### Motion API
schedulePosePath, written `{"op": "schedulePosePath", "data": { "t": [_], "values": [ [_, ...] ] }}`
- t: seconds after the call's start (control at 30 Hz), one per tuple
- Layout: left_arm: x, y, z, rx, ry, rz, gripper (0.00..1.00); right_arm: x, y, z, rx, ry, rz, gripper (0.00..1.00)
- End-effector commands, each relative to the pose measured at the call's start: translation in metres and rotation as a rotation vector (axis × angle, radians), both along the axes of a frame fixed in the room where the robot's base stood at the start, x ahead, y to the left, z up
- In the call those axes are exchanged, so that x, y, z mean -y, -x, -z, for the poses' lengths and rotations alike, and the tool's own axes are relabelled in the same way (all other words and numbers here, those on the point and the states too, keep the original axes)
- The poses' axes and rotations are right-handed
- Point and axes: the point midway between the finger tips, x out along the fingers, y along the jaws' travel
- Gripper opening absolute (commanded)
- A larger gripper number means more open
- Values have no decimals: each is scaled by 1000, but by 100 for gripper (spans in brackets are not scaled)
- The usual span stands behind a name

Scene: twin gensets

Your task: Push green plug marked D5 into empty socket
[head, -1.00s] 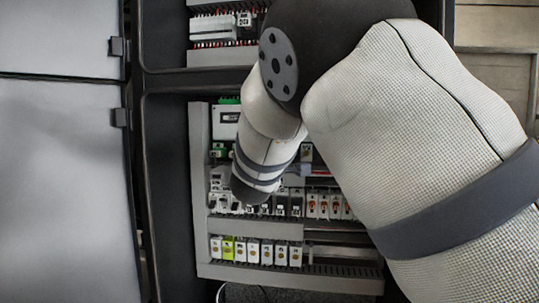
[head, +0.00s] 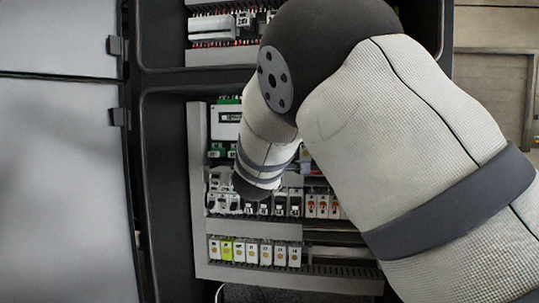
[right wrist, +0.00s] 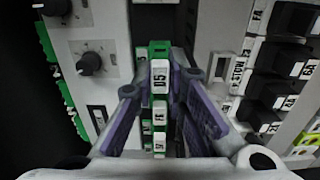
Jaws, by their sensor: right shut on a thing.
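The green plug marked D5 (right wrist: 159,76) is upright in the middle of the right wrist view, with its white label facing the camera. My right gripper (right wrist: 159,88) is shut on it, one purple-padded finger on each side. A second green piece with white labels (right wrist: 159,132) shows below it, between the fingers. The empty socket cannot be made out; the plug and fingers cover that area, and I cannot tell how deep the plug sits. In the head view my right gripper (head: 222,192) is at the panel's left side, partly behind my arm. My left gripper is not in view.
A grey module with black knobs (right wrist: 90,62) stands close left of the fingers. A row of black labelled breakers (right wrist: 285,90) stands to the right. White terminals (head: 252,252) line the panel's lower rail. The open cabinet door (head: 60,180) is at the left.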

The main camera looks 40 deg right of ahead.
Motion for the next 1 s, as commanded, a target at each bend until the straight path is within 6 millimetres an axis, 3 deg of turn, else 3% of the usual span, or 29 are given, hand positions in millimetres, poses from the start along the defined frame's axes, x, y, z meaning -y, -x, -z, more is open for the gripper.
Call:
{"op": "schedulePosePath", "data": {
  "t": [1.0],
  "values": [
    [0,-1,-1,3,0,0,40,6,-5,0,1,-1,0,0]
  ]
}}
